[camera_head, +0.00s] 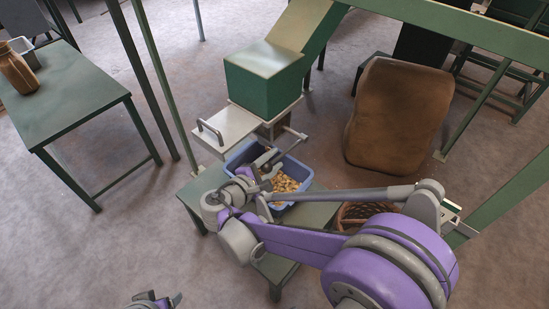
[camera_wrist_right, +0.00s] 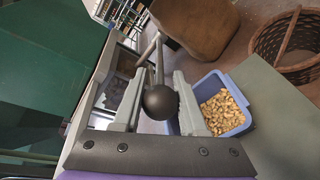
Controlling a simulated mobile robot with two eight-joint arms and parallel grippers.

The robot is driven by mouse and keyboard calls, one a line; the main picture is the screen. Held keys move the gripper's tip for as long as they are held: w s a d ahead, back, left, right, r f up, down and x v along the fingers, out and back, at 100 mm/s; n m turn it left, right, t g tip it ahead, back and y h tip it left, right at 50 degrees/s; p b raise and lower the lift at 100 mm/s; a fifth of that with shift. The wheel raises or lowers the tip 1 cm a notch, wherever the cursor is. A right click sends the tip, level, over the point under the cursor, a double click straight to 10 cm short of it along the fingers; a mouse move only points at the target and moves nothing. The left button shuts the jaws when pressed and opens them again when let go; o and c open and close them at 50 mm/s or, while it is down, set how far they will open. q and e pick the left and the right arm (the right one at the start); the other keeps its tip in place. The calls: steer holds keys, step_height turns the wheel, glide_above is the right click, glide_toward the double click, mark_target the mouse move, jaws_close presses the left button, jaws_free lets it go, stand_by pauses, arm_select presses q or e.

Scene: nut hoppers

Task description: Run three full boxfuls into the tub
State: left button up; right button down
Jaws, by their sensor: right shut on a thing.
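The green hopper (camera_head: 264,82) stands at the centre, fed by a sloping chute. A pale metal plate (camera_head: 229,127) with a bar handle (camera_head: 210,131) sticks out to the left beneath it. The blue tub (camera_head: 308,183) stands below on a low green stand, with tan nuts (camera_head: 285,183) in it; it also shows in the wrist view (camera_wrist_right: 244,126). My right gripper (camera_head: 266,164) is shut on a black ball knob (camera_wrist_right: 160,102) at the end of a metal rod (camera_wrist_right: 159,62), above the tub. My left gripper (camera_head: 158,300) shows only partly at the bottom edge.
A wicker basket (camera_head: 355,214) is behind my right arm. A brown sack (camera_head: 398,115) leans on the right. A green table (camera_head: 66,92) with a brown jar (camera_head: 17,70) is on the left. Green frame posts surround the hopper. The floor at lower left is clear.

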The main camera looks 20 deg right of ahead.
steer(key=shift+f+b, duration=0.9)
steer(key=shift+f, duration=0.7)
steer(key=shift+c, duration=2.3)
jaws_free()
steer(key=p+v, duration=0.1)
steer(key=v, duration=0.9)
steer(key=shift+s+a+r, duration=0.15)
steer(key=shift+s+a, duration=0.05)
steer(key=shift+a, duration=0.05)
